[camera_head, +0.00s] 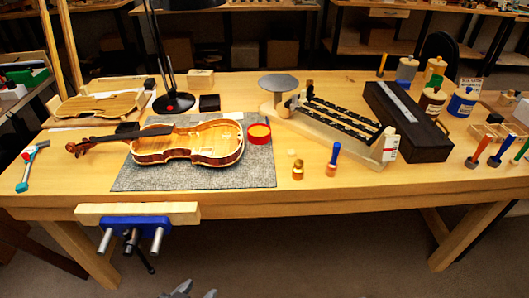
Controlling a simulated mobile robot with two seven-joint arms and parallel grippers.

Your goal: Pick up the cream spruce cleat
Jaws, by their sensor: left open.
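I cannot clearly make out the cream spruce cleat. A tiny pale piece (291,152) lies on the bench just right of the grey mat, too small to identify. The violin body (190,142) lies on the grey mat (262,176), its neck pointing left. A round red-rimmed dish (259,133) stands at the mat's right side. My left gripper (196,291) shows only its fingertips at the bottom edge, open, in front of and below the bench, far from everything on it. My right gripper is not in view.
The wooden bench (330,203) has a clear front strip. A vise (135,215) juts from its front left. A black lamp (174,101) stands behind the mat. A dark long case (408,125), jars and upright tools crowd the right.

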